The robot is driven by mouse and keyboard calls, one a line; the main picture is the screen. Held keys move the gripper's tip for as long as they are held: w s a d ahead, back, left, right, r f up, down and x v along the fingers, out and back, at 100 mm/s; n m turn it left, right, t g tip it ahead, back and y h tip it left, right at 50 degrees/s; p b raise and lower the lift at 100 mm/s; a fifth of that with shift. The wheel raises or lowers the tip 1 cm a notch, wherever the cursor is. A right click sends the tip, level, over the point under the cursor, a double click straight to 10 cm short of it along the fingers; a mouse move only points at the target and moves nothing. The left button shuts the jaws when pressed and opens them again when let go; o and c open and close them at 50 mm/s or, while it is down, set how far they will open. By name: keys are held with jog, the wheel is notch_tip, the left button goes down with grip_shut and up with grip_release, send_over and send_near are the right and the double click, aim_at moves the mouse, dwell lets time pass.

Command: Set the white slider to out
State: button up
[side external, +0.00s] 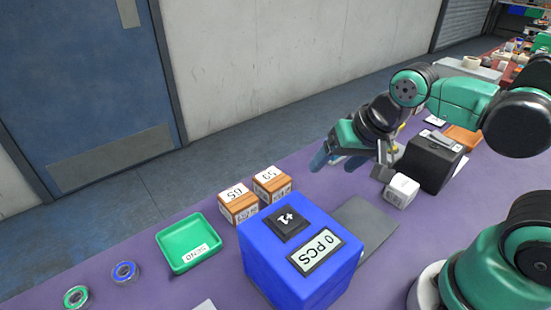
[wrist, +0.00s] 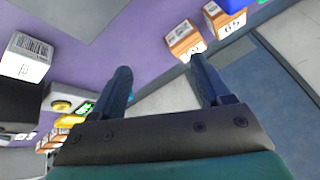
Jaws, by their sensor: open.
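I cannot make out a white slider for certain in either view. A black box (side external: 432,160) stands right of my gripper, with a pale grey piece (side external: 443,141) on its top; I cannot tell whether that is a slider. In the wrist view, a small yellow and white device (wrist: 68,102) with a green lit panel lies left of my fingers. My gripper (side external: 325,158) is open and empty above the far side of the table. Its two spread blue fingers also show in the wrist view (wrist: 162,70), with nothing between them.
A white barcoded cube (side external: 402,191) sits before the black box. A blue counter box (side external: 300,262) reading "0 PCS" stands centre front, with two orange-and-white cartons (side external: 238,205) (side external: 271,183) behind it. A green tray (side external: 188,243) and two rings (side external: 125,272) (side external: 77,297) are left.

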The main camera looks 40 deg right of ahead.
aim_at(338, 227)
jog(key=s+a+f+m+g, duration=0.1)
jog(key=m, duration=0.4)
jog(key=s+a+f+m+g, duration=0.1)
jog(key=s+m+g, duration=0.1)
jog(key=m, duration=0.4)
jog(key=s+a+f+m+g, duration=0.1)
jog(key=m+g, duration=0.1)
jog(key=m, duration=0.4)
jog(key=shift+s+a, duration=0.25)
jog(key=shift+s, duration=0.05)
jog(key=shift+f, duration=2.7)
grip_shut()
